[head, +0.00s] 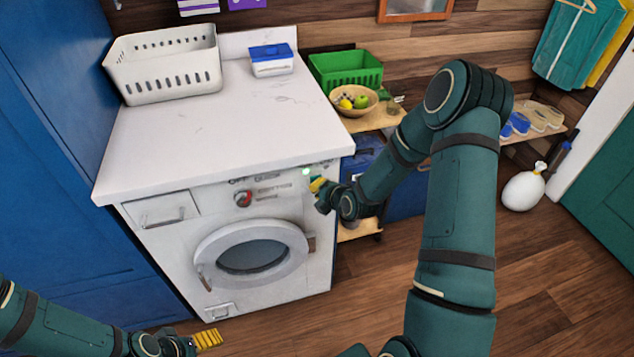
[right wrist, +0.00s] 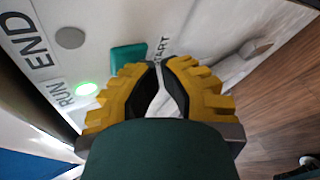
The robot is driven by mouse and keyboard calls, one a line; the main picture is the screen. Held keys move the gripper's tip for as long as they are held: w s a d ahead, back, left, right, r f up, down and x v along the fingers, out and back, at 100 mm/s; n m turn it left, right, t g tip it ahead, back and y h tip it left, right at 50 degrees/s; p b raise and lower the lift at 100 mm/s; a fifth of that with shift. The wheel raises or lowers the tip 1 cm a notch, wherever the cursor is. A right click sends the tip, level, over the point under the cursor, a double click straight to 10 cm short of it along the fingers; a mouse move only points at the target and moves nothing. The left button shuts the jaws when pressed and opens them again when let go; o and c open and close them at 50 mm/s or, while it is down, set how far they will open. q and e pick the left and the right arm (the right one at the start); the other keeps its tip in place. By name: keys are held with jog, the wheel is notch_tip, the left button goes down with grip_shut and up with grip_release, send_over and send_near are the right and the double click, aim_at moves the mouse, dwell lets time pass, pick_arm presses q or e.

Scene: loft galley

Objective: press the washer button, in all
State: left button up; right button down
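The white washer (head: 180,250) stands under a white counter, its round door (head: 250,255) closed. Its panel has a red-centred dial (head: 243,199) and a lit green lamp (head: 306,171). In the right wrist view, the green START button (right wrist: 127,57) is just beyond the yellow fingers, and the lamp marked RUN (right wrist: 87,89) glows green. The END lamp (right wrist: 70,38) is grey. My right gripper (head: 316,184) is at the panel's right end, fingertips together and empty; contact with the button cannot be told. My left gripper (head: 221,338) is low in front of the washer; its finger gap is unclear.
A white basket (head: 165,75) and a blue-lidded box (head: 270,62) stand on the counter (head: 200,130). To the right, a shelf holds a green crate (head: 345,72) and a fruit bowl (head: 355,107). A blue cabinet (head: 60,150) borders the left. Wooden floor (head: 545,270) is open at right.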

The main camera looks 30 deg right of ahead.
dwell(0.4)
jog(key=shift+s+a+b, duration=0.2)
jog(key=shift+s+b, duration=0.1)
jog(key=shift+s, duration=0.55)
jog(key=shift+s+a, duration=0.2)
jog(key=shift+s, duration=0.6)
jog(key=shift+s+a, duration=0.15)
jog(key=shift+s, duration=0.7)
jog(key=shift+s+a, duration=0.2)
jog(key=shift+s, duration=0.6)
jog(key=s+a+f+m+g+y, duration=0.1)
jog(key=s+a+f+m+g, duration=0.3)
jog(key=s+a+m, duration=0.3)
jog(key=s+a+f+m+g+y, duration=0.2)
jog(key=s+a+f+m+g, duration=0.3)
jog(key=a+m, duration=0.9)
jog(key=s+m, duration=0.2)
jog(key=shift+s+a+m, duration=0.3)
jog(key=shift+s, duration=0.05)
